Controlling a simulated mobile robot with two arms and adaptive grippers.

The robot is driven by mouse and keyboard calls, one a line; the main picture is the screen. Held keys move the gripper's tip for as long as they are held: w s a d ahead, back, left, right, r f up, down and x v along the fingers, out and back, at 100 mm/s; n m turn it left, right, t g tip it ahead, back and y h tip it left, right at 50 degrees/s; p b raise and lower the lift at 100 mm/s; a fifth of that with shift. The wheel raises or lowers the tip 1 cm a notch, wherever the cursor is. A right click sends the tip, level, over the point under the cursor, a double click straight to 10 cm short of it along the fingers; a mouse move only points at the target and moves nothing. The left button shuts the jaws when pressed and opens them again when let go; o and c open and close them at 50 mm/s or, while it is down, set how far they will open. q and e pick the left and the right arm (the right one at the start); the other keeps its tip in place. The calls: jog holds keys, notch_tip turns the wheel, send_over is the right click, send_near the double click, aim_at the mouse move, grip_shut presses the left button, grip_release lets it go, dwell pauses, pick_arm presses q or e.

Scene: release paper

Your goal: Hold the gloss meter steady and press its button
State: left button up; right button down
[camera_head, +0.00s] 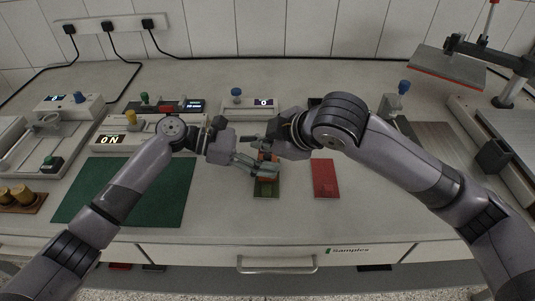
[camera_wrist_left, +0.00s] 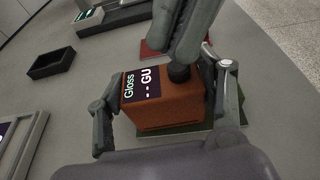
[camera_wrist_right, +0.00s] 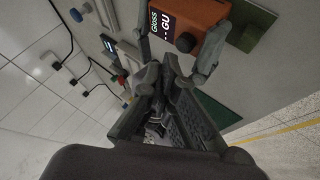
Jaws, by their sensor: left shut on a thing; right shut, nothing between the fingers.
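The gloss meter (camera_wrist_left: 165,107) is an orange-brown box with a dark screen reading "Gloss" and "-- GU" and a round black button (camera_wrist_left: 179,73) on top. It stands on a green sample (camera_head: 266,190). My left gripper (camera_wrist_left: 160,112) is shut on the meter, one finger on each side. In the right wrist view the meter (camera_wrist_right: 190,15) and its button (camera_wrist_right: 185,42) show beyond the fingers. My right gripper (camera_wrist_left: 182,58) is shut and empty. Its fingertips overlap the button's edge in the left wrist view; I cannot tell whether they touch it.
A red sample (camera_head: 325,178) lies to the right of the meter and a green mat (camera_head: 130,190) to the left. Several instruments with displays stand behind, including a white one (camera_head: 249,103) reading 0. A press-like stand (camera_head: 450,64) is at the right. The table's front edge is close.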

aim_at(265, 158)
jog(key=shift+f, duration=0.2)
dwell(0.4)
jog(key=shift+f, duration=0.25)
jog(key=shift+f, duration=0.55)
dwell(0.8)
jog(key=shift+r, duration=0.95)
jog(key=shift+r, duration=2.55)
pick_arm(q)
jog(key=o, duration=1.5)
